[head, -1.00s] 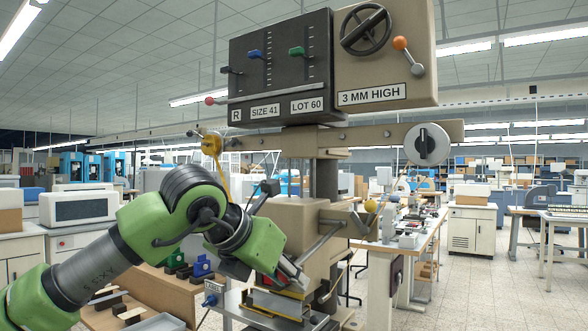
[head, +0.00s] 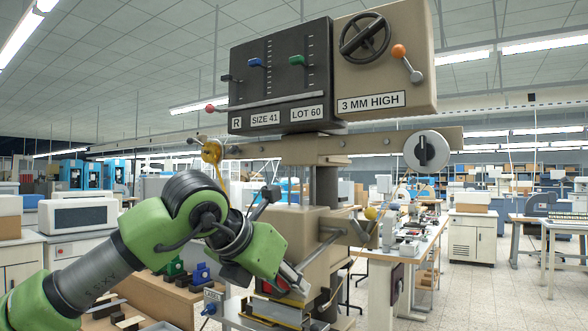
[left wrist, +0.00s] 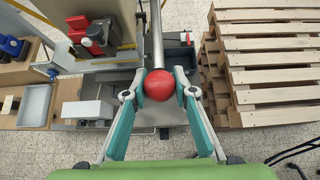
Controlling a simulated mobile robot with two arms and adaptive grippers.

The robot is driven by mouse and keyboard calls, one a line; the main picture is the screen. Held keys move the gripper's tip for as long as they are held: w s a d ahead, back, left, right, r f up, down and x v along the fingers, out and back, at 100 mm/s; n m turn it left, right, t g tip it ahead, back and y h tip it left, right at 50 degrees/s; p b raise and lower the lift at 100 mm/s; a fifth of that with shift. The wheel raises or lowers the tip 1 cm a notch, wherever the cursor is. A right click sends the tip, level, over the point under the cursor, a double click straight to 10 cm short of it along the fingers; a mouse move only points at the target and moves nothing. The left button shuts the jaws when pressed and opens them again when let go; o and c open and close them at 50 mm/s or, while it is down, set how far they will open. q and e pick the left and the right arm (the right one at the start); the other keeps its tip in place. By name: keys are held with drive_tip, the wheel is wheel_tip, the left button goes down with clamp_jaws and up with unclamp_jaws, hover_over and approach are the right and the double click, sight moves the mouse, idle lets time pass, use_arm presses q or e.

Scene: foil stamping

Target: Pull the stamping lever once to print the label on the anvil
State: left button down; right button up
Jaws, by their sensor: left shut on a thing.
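The stamping press (head: 300,240) stands in the middle of the head view. My left gripper (head: 290,282) is low at its front, beside the press body. In the left wrist view my left gripper (left wrist: 160,86) is shut on the red ball knob (left wrist: 159,85), one finger on each side. The knob is at the end of the steel stamping lever (left wrist: 157,38), whose bar also shows in the head view (head: 320,250). The anvil area (head: 278,305) is partly hidden by the gripper, and I cannot make out the label. My right gripper is not in view.
A wooden bench (head: 165,292) with blue and green tools stands left of the press. Wooden pallets (left wrist: 270,70) and a grey tray (left wrist: 36,104) show in the left wrist view. A long workbench (head: 400,258) stands behind to the right. Open floor lies at right.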

use_arm(q)
drive_tip(key=shift+s+a+r+p, duration=0.1)
drive_tip(key=shift+r+p, duration=0.55)
drive_tip(key=shift+r, duration=0.5)
drive_tip(key=shift+s+r+p, duration=0.1)
drive_tip(key=shift+r+p, duration=0.5)
drive_tip(key=shift+r, duration=0.55)
drive_tip(key=shift+r+p, duration=0.75)
drive_tip(key=shift+r, duration=0.45)
wheel_tip(320, 180, up, 3)
drive_tip(key=shift+r+p, duration=0.15)
drive_tip(key=shift+p, duration=1.1)
drive_tip(key=w+d+r+p, duration=0.1)
drive_tip(key=w+r+p, duration=0.2)
drive_tip(key=r+p, duration=0.7)
drive_tip(key=shift+d+r, duration=0.25)
drive_tip(key=shift+d, duration=0.15)
drive_tip(key=c, duration=1.6)
unclamp_jaws()
drive_tip(key=shift+s+f, duration=0.15)
drive_tip(key=shift+s, duration=0.05)
